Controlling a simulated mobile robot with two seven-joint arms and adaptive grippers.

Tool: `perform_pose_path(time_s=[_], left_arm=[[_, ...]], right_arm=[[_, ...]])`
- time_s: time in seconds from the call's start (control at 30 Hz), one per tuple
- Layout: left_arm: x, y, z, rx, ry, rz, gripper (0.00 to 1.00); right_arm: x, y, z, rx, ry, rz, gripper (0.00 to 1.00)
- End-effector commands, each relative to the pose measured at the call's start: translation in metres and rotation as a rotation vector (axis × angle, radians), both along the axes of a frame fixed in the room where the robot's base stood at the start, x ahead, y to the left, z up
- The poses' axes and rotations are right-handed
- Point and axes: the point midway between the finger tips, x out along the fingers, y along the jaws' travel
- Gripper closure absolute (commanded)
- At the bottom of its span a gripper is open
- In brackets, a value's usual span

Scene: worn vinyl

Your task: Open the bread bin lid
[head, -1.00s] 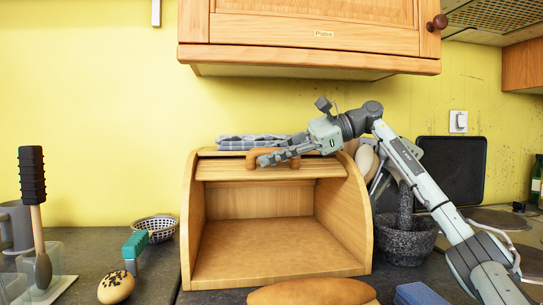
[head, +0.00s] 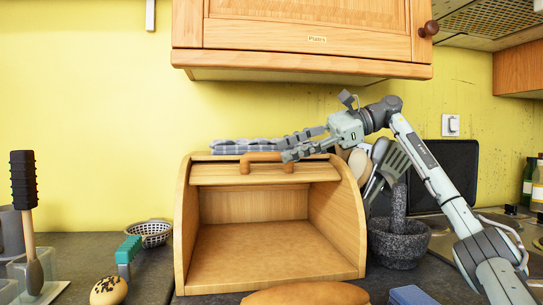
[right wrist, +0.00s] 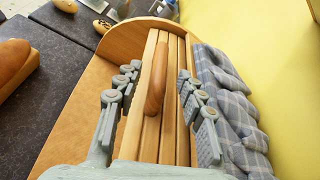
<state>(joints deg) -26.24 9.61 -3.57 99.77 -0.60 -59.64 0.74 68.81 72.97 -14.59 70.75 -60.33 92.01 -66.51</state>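The wooden bread bin (head: 181,235) stands on the counter with its front open and its inside empty. Its slatted lid (head: 215,174) is rolled up to the top of the opening. The brown lid handle (head: 256,158) sits on the lid's front edge; it also shows in the right wrist view (right wrist: 156,85). My right gripper (head: 287,147) is open, just right of the handle in the head view. In the right wrist view its fingers stand on either side of the handle's line, with gaps to it. My left gripper is not in view.
A checked cloth (head: 240,146) lies on top of the bin, close to one right finger in the wrist view (right wrist: 232,115). A wall cabinet (head: 310,35) hangs above. A bread loaf (head: 305,294) lies in front; a stone mortar (head: 400,243) and utensils (head: 392,165) stand right.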

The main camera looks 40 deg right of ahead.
Motion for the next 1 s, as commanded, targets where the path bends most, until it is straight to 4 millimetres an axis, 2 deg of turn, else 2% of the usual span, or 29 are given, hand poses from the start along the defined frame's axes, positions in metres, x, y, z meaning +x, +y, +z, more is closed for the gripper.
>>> perform_pose_path(time_s=[0.1, 0.33, 1.0], left_arm=[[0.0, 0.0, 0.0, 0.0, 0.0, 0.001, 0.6], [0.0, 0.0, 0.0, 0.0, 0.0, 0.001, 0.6], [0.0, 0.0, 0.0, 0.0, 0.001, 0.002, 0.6]], right_arm=[[-0.015, -0.019, 0.01, 0.002, -0.004, -0.002, 0.61], [-0.033, -0.039, 0.019, 0.001, -0.001, 0.0, 0.61], [-0.036, -0.042, 0.02, 0.0, 0.0, 0.0, 0.61]])
